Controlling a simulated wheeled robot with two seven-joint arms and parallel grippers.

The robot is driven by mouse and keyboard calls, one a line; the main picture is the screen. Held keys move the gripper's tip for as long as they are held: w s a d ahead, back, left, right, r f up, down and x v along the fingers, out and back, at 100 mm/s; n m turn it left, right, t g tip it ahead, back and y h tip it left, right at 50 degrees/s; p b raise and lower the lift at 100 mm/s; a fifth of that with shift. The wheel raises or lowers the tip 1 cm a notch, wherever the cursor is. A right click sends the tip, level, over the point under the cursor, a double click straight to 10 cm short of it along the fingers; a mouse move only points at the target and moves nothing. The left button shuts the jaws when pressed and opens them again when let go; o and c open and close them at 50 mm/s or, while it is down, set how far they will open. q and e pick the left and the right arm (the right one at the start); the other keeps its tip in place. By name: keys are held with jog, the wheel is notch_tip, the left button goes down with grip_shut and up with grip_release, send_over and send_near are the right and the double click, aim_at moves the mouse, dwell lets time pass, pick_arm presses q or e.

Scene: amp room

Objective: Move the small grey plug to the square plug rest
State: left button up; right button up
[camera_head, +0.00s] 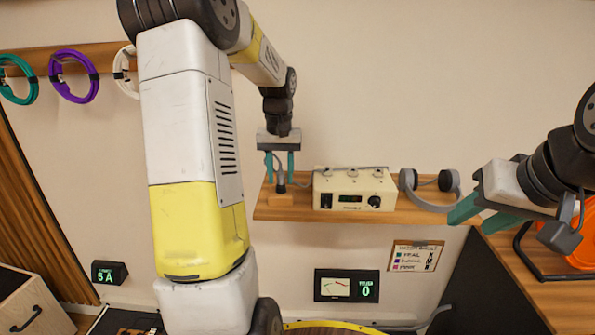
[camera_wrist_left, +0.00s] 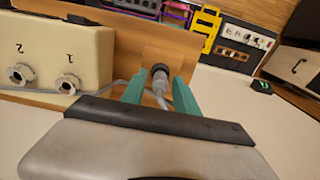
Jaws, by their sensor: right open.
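The small grey plug (camera_head: 281,184) stands upright at the square wooden plug rest (camera_head: 281,199) at the left end of the wall shelf. In the left wrist view the plug (camera_wrist_left: 161,86) has a dark end against the pale square rest (camera_wrist_left: 160,55); how deep it sits is hidden. My left gripper (camera_head: 280,178) points down with its teal fingers on either side of the plug, with gaps showing. The same gripper shows in the left wrist view (camera_wrist_left: 159,96). My right gripper (camera_head: 468,217) is open and empty at the right.
A cream amp box (camera_head: 354,190) with top sockets stands right of the rest, a grey cable running along it. Headphones (camera_head: 432,190) hang or lie at the shelf's right. Coiled cables (camera_head: 74,77) hang at upper left. An orange coil (camera_head: 582,235) is at far right.

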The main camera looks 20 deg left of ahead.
pick_arm(q)
jog(key=shift+o, duration=0.2)
notch_tip(320, 180, up, 8)
jog(key=shift+f, duration=0.2)
jog(key=shift+r, duration=0.1)
dwell(0.6)
jog(key=shift+s+d+r, duration=0.2)
jog(key=shift+s, duration=0.05)
jog(key=s+d+r+m+t, duration=0.1)
jog(key=s+d+t, duration=0.1)
jog(key=s+d, duration=0.2)
jog(key=s+d+m+t+h, duration=0.1)
jog(key=s+d, duration=0.3)
jog(key=s, duration=0.6)
jog(key=s+d+r+m+t+h, duration=0.1)
jog(key=s+d+t, duration=0.2)
jog(key=s, duration=0.4)
jog(key=shift+s+d+r, duration=0.3)
jog(key=shift+s+d, duration=0.05)
jog(key=shift+d, duration=0.1)
